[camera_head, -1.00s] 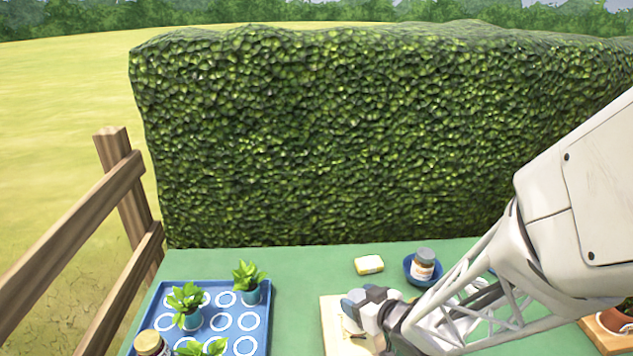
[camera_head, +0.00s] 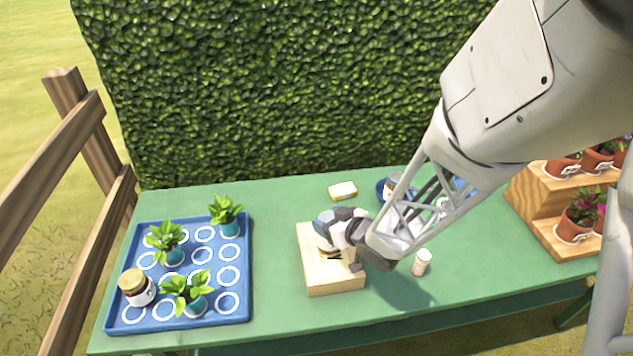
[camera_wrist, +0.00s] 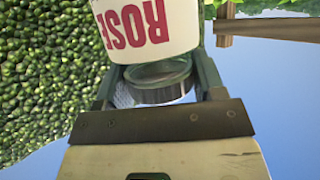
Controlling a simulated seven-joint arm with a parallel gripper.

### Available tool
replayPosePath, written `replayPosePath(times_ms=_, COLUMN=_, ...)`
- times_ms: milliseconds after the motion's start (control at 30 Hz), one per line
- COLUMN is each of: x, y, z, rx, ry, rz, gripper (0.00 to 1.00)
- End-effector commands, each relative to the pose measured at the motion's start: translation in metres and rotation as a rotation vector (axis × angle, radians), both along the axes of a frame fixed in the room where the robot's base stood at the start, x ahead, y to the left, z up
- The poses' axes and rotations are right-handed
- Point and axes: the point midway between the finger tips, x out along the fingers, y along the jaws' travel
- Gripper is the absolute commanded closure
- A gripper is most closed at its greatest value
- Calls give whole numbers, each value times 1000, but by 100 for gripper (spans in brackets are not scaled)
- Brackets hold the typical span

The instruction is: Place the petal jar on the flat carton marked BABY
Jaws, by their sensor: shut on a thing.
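My gripper (camera_head: 336,232) is low over the pale flat box (camera_head: 338,282), near the far edge of its top. In the wrist view my gripper (camera_wrist: 160,92) is shut on a jar (camera_wrist: 150,30) with a white label reading ROSE, upside down in that picture. The jar's clear glass neck and metal-coloured lid are between the fingers. In the head view the gripper mostly hides the jar, and I cannot tell whether it touches the box. A small dark mark shows on the box top, but no word is readable.
A blue tray (camera_head: 238,262) at left holds potted seedlings and a gold-lidded jar (camera_head: 136,288). A white bottle (camera_head: 422,263) stands right of the box. A yellow-white sponge (camera_head: 342,190) and a blue bowl (camera_head: 381,190) with a jar lie behind. Wooden steps (camera_head: 532,208) hold potted flowers.

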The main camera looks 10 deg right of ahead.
Motion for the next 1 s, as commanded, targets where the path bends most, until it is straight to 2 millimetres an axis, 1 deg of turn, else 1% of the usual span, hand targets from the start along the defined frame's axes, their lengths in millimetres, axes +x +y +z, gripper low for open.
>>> replayPosePath(times_ms=33, x=0, y=0, z=-6, rx=1, ry=2, rz=1, gripper=83)
replayPosePath(times_ms=133, x=0, y=0, z=-11, rx=0, ry=0, rz=0, gripper=83)
replayPosePath(times_ms=567, x=0, y=0, z=-14, rx=0, ry=0, rz=0, gripper=83)
replayPosePath(times_ms=600, x=0, y=0, z=-14, rx=0, ry=0, rz=0, gripper=34)
replayPosePath(times_ms=667, x=0, y=0, z=-14, rx=0, ry=0, rz=0, gripper=25)
replayPosePath(times_ms=700, x=0, y=0, z=-14, rx=0, ry=0, rz=0, gripper=19)
replayPosePath(times_ms=767, x=0, y=0, z=-14, rx=0, ry=0, rz=0, gripper=11)
replayPosePath(times_ms=1000, x=0, y=0, z=-14, rx=0, ry=0, rz=0, gripper=11)
